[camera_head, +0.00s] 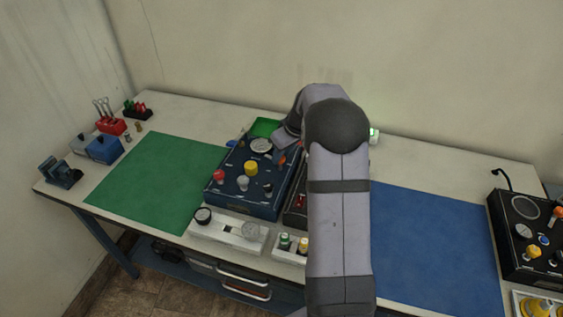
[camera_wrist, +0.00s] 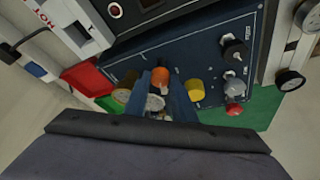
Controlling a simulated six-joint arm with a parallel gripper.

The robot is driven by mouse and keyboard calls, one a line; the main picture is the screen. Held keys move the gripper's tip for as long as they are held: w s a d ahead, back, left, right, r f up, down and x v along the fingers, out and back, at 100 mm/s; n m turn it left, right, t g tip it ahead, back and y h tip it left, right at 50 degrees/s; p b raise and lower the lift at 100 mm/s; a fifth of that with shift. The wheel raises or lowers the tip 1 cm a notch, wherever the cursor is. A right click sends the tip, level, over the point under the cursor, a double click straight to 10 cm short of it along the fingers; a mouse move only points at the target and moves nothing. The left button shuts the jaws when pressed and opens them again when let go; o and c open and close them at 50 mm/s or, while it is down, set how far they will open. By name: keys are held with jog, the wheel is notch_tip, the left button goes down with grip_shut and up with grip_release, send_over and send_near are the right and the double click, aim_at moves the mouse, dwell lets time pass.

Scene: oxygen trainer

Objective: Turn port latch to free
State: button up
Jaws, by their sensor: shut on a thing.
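The blue trainer panel (camera_head: 234,194) sits on the table and carries several knobs and a round gauge (camera_head: 261,146). An orange knob (camera_wrist: 161,77), which looks like the port latch, is on the panel; in the head view a bit of it (camera_head: 282,158) shows beside my gripper. My gripper (camera_wrist: 160,88) is shut on this orange knob, with one blue finger on each side of it. The knob's exact turn angle and its markings are too small to read. My arm hides part of the panel's right side in the head view.
A yellow knob (camera_wrist: 195,90), a red knob (camera_wrist: 234,109) and a black knob (camera_wrist: 234,47) stand close by on the panel. A green mat (camera_head: 160,182) lies left and a blue mat (camera_head: 430,245) right. A black box (camera_head: 530,235) stands at far right.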

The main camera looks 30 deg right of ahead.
jog(key=shift+n+y+b, duration=0.4)
jog(key=shift+n+b, duration=0.3)
jog(key=shift+n, duration=0.3)
jog(key=o, duration=1.1)
jog(key=shift+c, duration=0.2)
jog(key=b+v, duration=0.2)
jog(key=v, duration=0.5)
jog(key=shift+r, duration=0.2)
